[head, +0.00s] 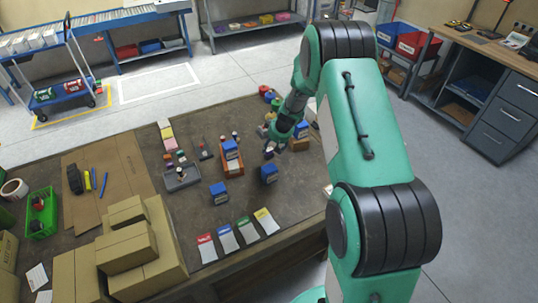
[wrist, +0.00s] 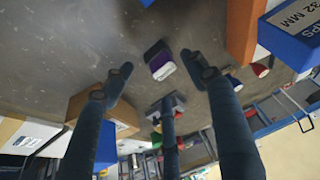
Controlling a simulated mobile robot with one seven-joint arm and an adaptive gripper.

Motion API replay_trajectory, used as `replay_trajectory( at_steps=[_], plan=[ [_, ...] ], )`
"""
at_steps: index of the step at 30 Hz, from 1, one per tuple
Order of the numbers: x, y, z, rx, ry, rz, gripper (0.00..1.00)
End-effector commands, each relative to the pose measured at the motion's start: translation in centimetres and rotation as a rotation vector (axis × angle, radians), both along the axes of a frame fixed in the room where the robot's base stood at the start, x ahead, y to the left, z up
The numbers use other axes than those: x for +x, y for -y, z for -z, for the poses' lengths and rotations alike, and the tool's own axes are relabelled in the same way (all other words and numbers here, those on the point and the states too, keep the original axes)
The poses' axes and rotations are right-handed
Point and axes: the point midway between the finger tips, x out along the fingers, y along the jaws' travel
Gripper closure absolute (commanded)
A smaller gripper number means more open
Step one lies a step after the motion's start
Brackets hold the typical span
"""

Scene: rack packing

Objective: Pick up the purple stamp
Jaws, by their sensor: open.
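The purple stamp (wrist: 160,61) shows in the wrist view on the grey-brown worktop, with a dark top, a purple band and a white end. It lies between and just beyond the tips of my open gripper (wrist: 154,66), with visible gaps to the fingers. A third dark finger shows lower in the middle. In the head view my gripper (head: 270,152) hangs over the right part of the worktop (head: 285,205). I cannot pick out the purple stamp there; the gripper and arm may hide it.
An orange bin (wrist: 243,28) with a blue box (wrist: 292,32) stands close at upper right in the wrist view. A cardboard box (wrist: 88,104) is at left. Other small stamps lie near the grey tray (head: 181,178).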

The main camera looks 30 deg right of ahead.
Motion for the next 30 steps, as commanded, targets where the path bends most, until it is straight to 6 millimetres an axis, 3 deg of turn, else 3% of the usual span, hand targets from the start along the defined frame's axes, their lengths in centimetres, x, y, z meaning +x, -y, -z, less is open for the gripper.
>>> replay_trajectory(
  at_steps=[5,18,30],
  plan=[
    [0.1,-0.1,0.5,0.001,-0.001,0.000,0.42],
    [1.6,-0.5,4.5,0.000,0.000,0.000,0.42],
    [1.8,-0.6,4.9,0.000,0.000,0.000,0.42]
  ],
)
